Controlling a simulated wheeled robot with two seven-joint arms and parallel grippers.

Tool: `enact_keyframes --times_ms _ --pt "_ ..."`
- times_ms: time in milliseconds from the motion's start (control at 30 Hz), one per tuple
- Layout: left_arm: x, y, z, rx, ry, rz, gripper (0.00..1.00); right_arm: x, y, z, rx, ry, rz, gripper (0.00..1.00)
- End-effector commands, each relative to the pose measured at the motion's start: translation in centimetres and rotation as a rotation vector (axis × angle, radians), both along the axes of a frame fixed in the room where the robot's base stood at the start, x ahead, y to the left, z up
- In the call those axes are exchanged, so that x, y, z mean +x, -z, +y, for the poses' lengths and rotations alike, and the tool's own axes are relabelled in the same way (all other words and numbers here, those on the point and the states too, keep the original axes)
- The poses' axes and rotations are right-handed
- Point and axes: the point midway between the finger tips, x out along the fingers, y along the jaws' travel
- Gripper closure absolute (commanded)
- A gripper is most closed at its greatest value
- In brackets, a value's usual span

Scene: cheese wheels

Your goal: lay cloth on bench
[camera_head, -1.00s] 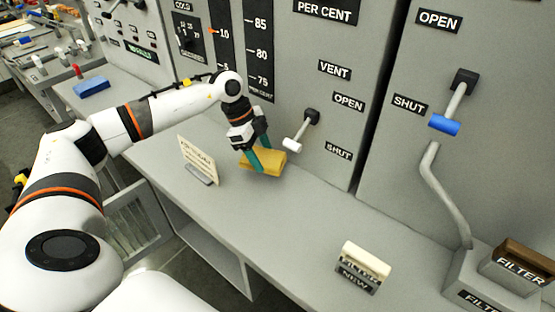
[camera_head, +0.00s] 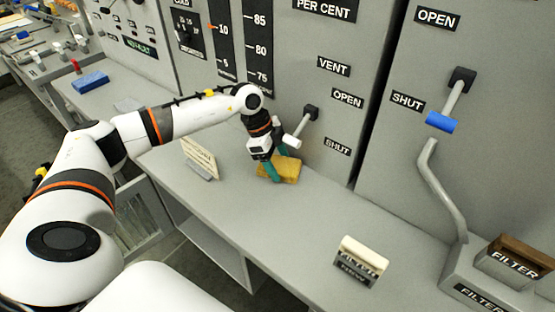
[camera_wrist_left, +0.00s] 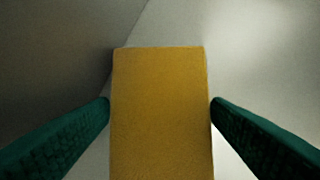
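The yellow cloth (camera_head: 287,171), a folded block, is at the bench top (camera_head: 225,205) near the foot of the grey panel. I cannot tell whether it rests on the bench or is held just above it. My left gripper (camera_head: 274,166) reaches down to it with its green fingers on either side. In the left wrist view the cloth (camera_wrist_left: 160,115) fills the space between the fingers, and both fingertips meet its side edges. The gripper is shut on it. My right gripper is not in view.
A small standing card (camera_head: 199,158) is left of the cloth. A short white-ended lever (camera_head: 298,135) juts from the panel just above it. A cream filter block (camera_head: 361,256) stands front right, with free bench between. A blue block (camera_head: 90,82) lies at far left.

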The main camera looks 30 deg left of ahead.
Motion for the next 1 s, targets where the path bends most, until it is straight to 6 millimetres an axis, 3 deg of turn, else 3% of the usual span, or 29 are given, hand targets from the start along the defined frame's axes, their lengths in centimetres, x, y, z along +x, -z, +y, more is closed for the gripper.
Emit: enact_keyframes --times_ms 267,367,700,1000 --pt "0.0 -0.6 0.2 0.000 0.000 -0.001 0.28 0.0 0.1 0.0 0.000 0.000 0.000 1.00" --pt "-0.1 -1.7 0.8 0.002 -0.002 -0.003 0.28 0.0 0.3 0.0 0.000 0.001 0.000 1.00" --pt "-1.0 -8.4 3.3 -0.001 -0.002 -0.004 0.28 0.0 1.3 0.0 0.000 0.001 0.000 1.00" --pt "-1.4 -11.2 4.4 -0.001 0.000 -0.001 0.28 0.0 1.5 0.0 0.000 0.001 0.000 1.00"
